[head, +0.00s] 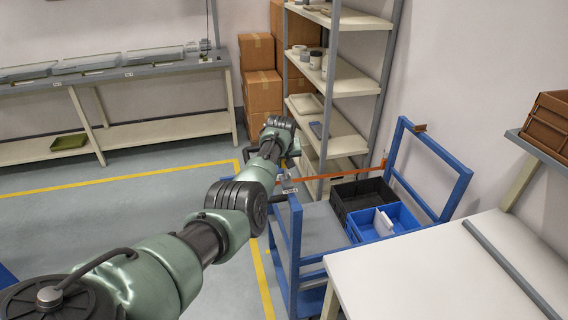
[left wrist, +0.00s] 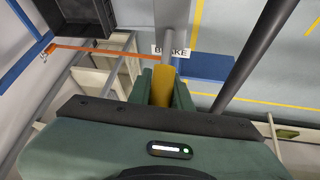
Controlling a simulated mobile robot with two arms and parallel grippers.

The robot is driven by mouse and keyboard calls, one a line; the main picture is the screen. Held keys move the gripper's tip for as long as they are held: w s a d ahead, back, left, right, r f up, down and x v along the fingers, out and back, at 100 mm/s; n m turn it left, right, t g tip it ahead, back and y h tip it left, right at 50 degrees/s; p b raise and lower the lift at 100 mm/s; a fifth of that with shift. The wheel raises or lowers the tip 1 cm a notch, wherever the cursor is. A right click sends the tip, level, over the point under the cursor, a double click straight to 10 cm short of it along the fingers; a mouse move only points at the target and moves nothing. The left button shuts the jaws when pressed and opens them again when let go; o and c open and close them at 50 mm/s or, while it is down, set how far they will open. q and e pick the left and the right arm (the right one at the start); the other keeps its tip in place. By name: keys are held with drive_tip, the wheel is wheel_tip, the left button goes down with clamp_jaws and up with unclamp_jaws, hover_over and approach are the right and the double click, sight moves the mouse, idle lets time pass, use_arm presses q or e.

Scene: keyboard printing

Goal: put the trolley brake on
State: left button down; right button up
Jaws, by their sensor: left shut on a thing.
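The blue trolley (head: 295,262) stands right of centre in the head view, beside the white table. In the left wrist view my left gripper (left wrist: 163,80) is shut on a yellow brake lever (left wrist: 162,92), which lies between the green fingers. A white label (left wrist: 172,51) reading BRAKE, partly covered, is just beyond the fingertips. How far the lever is turned cannot be told. My right gripper is not in view.
A black crate (head: 359,194) and a blue crate (head: 371,228) ride on the trolley. An orange bar (head: 345,174) runs behind it. A shelf rack (head: 350,82) stands behind, the white table (head: 440,272) at right.

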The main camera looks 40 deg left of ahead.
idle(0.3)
use_arm(q)
drive_tip(key=c, duration=1.3)
unclamp_jaws()
drive_tip(key=v, duration=0.7)
drive_tip(key=shift+r+p, duration=0.3)
drive_tip(key=shift+s+d, duration=0.1)
drive_tip(key=shift+s, duration=0.05)
